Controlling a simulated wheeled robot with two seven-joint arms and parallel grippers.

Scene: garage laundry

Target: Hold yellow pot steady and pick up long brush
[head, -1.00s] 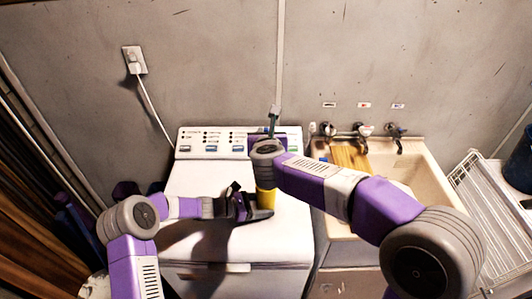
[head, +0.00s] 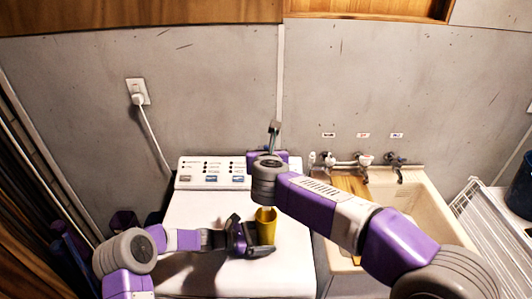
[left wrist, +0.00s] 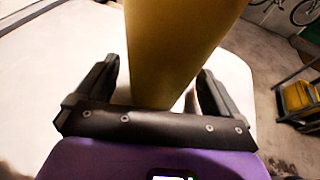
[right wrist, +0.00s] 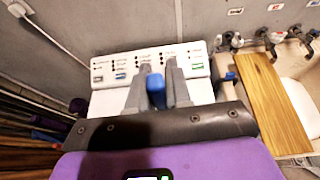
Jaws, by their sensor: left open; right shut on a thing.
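The yellow pot (head: 266,226) stands upright on the white washing machine top, its open rim showing in the head view. My left gripper (head: 256,243) is open, with its fingers on either side of the pot; the left wrist view shows the pot (left wrist: 175,50) between the fingers (left wrist: 158,90). My right gripper (right wrist: 155,85) is shut on the long brush, whose blue end (right wrist: 157,90) shows between its fingers. In the head view, the brush's grey tip (head: 275,127) sticks up above my right wrist, which hides much of the brush.
The washing machine's control panel (head: 210,171) is behind the pot. To the right are a sink (head: 425,207) with a wooden board (head: 350,188) and several taps, then a white wire rack (head: 490,225). The machine top left of my left gripper is clear.

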